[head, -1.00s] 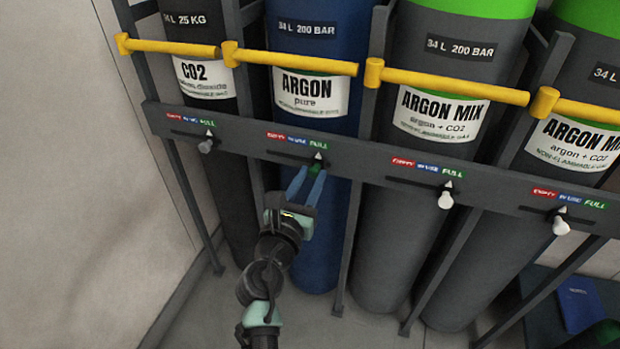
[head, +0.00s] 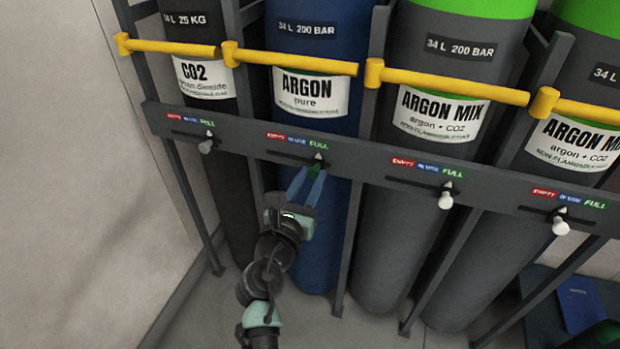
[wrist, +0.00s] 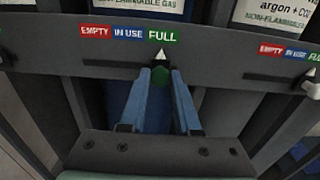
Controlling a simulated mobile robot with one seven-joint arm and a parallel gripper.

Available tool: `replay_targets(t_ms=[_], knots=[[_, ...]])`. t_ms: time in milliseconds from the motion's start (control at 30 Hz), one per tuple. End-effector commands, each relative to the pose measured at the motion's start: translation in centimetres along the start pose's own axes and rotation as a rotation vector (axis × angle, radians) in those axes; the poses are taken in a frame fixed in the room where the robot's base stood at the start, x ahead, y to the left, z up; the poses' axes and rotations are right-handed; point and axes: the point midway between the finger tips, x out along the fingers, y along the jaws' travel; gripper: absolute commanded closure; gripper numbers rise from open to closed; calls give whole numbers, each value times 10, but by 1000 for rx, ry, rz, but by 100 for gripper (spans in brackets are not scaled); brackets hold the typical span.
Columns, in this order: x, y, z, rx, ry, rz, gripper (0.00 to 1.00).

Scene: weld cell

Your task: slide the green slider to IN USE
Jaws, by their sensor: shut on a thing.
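The green slider (wrist: 160,76) sits in its slot on the grey rail, with its white pointer under FULL on the EMPTY / IN USE / FULL label (wrist: 128,34). It also shows in the head view (head: 314,168), below the ARGON pure cylinder's white label. My gripper (wrist: 161,82) has its two blue fingers shut on the green slider's knob, one on each side. In the head view my gripper (head: 308,174) reaches up to the rail from below. The fingers hide part of the knob.
The grey rail (head: 365,171) carries other sliders: a grey knob (head: 206,146) at left and white knobs (head: 446,201) (head: 561,227) at right. Yellow bars (head: 455,86) cross the cylinders above. The slot left of the green slider is clear.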

Motion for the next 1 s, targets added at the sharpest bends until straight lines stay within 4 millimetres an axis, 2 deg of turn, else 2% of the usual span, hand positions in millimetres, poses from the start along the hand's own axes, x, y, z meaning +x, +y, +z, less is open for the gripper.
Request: replay_targets(t_ms=[400,467,700,967,1000], knots=[[0,2,-1,-1,2,1,100],[0,7,-2,-1,3,3,100],[0,46,-2,0,1,8,100],[-1,47,-1,-1,1,5,100],[-1,47,-1,-1,2,5,66]])
